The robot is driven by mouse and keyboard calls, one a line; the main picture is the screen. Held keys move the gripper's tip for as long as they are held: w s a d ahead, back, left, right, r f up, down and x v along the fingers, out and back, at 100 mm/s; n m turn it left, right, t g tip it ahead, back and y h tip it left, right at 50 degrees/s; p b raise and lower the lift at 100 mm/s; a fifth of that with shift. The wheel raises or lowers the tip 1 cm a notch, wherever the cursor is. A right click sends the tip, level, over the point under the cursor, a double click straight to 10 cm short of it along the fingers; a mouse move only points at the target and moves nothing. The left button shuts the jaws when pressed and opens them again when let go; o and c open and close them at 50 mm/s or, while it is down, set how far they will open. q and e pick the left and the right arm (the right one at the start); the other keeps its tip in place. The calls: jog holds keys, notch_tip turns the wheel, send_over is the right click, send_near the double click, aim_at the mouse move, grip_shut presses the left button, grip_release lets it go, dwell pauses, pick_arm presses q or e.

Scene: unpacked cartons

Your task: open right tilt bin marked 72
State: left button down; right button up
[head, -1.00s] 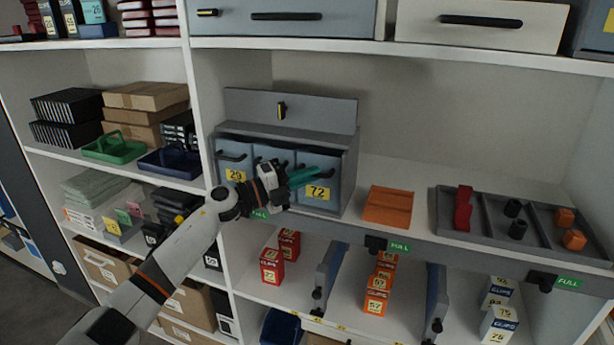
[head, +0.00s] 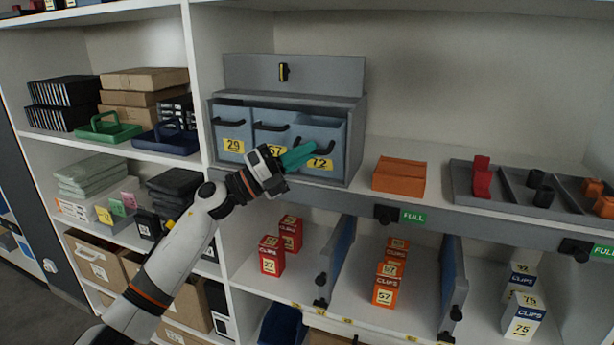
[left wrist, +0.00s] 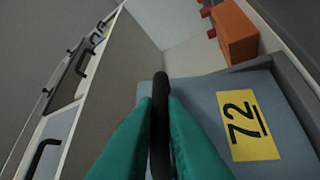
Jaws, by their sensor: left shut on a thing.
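The right tilt bin (head: 334,140) is blue-grey, with a yellow 72 label, in a grey cabinet on the shelf. Its top leans out past the neighbouring bins, so it stands partly tilted open. My left gripper (head: 300,154), with teal fingers, is at its front. In the left wrist view, the teal fingers are shut on the bin's black handle (left wrist: 160,120), beside the 72 label (left wrist: 243,126). My right gripper is not in view.
Bins marked 29 (head: 231,130) and 57 (head: 268,128) sit left of it, closed. An orange box (head: 399,176) stands to the right on the shelf, with a grey divided tray (head: 461,184) beyond. Clip boxes stand on the shelf below. Shelf space before the back wall is free.

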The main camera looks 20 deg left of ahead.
pick_arm(q)
jog(key=shift+m+h, duration=0.6)
jog(key=shift+m, duration=0.3)
jog(key=shift+s+f+b, duration=0.7)
jog(key=shift+f+b, duration=0.25)
jog(key=shift+b, duration=0.25)
jog(key=shift+s+f+b, duration=0.65)
jog(key=shift+f+b, duration=0.25)
jog(key=shift+b, duration=0.25)
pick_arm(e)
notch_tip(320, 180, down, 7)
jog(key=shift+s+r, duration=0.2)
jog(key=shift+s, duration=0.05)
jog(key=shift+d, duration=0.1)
pick_arm(q)
jog(key=c, duration=1.5)
grip_release()
jog(key=shift+w+f, duration=0.1)
jog(key=shift+w, duration=0.05)
